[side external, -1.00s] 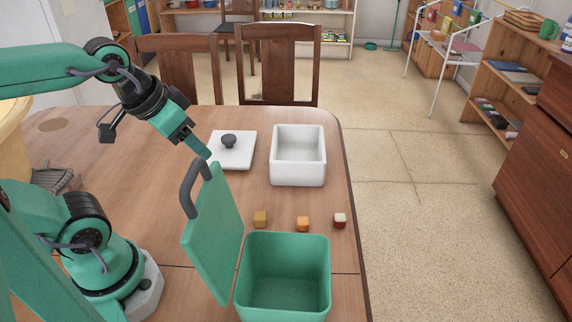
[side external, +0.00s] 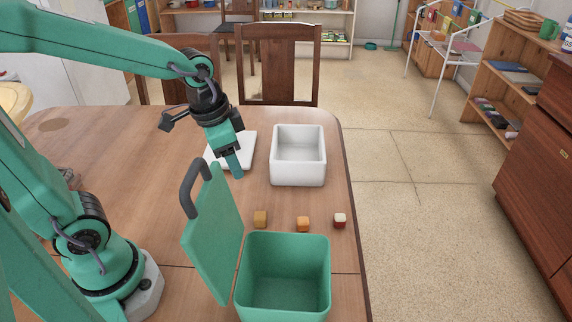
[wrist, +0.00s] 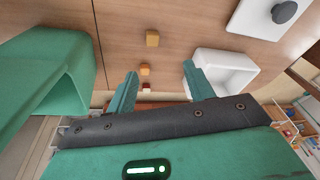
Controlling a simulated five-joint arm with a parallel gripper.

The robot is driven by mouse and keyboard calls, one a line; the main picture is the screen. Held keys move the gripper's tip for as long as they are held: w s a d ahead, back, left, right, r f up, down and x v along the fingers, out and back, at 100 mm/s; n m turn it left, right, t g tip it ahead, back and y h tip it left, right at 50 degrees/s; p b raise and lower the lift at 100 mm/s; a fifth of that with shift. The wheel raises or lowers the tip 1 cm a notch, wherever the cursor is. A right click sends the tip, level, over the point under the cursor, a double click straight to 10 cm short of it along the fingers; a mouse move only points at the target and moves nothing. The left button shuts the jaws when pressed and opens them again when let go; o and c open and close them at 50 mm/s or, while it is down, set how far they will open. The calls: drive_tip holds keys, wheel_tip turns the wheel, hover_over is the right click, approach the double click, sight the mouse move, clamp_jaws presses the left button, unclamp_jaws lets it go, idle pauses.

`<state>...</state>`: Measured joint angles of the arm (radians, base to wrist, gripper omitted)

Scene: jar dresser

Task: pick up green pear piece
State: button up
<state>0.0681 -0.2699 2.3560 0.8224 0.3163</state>
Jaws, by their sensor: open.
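No green pear piece can be made out in either view. In the wrist view, the brownish-yellow cube (wrist: 152,38) and the orange one (wrist: 144,70) show ahead of the fingers; the red one (wrist: 147,86) is partly hidden. My gripper (side external: 237,174) is above the table, behind and left of the cubes, apart from them. Its fingers (wrist: 160,69) are spread, with nothing held between them.
A green bin (side external: 285,279) stands open in front of the cubes, its panel-like lid (side external: 214,235) with a dark handle upright at left. A white open box (side external: 298,176) stands behind the cubes. A white lid (side external: 250,146) lies partly hidden behind my gripper.

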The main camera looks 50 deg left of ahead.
sight(259, 215)
drive_tip(key=w+f+m+g, duration=0.1)
drive_tip(key=f, duration=0.2)
drive_tip(key=w+d+f+m, duration=0.1)
drive_tip(key=f, duration=0.2)
drive_tip(key=w+d+f+m+g, duration=0.1)
drive_tip(key=w+f+m, duration=0.1)
drive_tip(key=f, duration=0.1)
drive_tip(key=shift+w+d+f+g, duration=0.1)
drive_tip(key=shift+d+f+g, duration=0.1)
drive_tip(key=shift+f+g, duration=0.15)
drive_tip(key=shift+f, duration=1.3)
drive_tip(key=shift+f, duration=0.1)
drive_tip(key=shift+a+f, duration=0.1)
drive_tip(key=shift+f, duration=2.4)
drive_tip(key=c, duration=1)
